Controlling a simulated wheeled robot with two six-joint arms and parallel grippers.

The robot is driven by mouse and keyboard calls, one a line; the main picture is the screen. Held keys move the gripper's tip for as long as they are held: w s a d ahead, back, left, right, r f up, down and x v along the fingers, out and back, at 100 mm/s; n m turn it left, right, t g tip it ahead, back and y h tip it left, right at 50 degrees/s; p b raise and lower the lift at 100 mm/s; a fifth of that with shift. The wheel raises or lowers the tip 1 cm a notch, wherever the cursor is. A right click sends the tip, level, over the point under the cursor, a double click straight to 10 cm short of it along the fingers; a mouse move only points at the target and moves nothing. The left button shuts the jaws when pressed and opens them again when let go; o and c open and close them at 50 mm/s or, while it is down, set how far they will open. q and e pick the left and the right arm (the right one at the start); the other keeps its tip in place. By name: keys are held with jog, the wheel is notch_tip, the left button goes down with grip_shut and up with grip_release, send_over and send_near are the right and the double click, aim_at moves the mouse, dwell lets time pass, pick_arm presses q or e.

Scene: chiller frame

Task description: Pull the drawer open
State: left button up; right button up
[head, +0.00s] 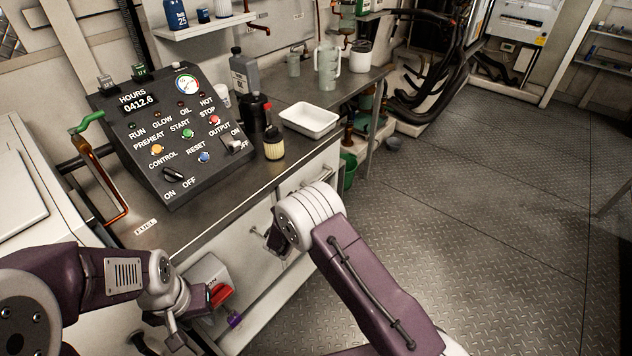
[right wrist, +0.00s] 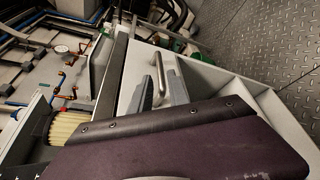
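The drawer (head: 316,177) is a pale front just under the counter edge in the head view, partly hidden by my right arm. In the right wrist view its bar handle (right wrist: 159,82) stands out from the pale front. My right gripper (right wrist: 163,90) has its two grey fingers apart, one on each side of the handle. I cannot tell whether they touch it. In the head view the right gripper (head: 268,241) is mostly hidden behind its own wrist. My left gripper (head: 186,318) is low at the left, away from the drawer; its fingers are unclear.
A black control panel (head: 180,130), a white tray (head: 309,120), a yellow-ribbed filter (head: 274,148) and bottles stand on the counter. A grey box with a red switch (head: 221,294) is near my left gripper. Open plate floor (head: 500,220) lies to the right.

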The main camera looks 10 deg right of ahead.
aim_at(322, 177)
jog(key=x, duration=0.9)
jog(key=shift+a+b, duration=0.2)
jog(key=shift+b, duration=0.15)
grip_shut()
dwell(0.9)
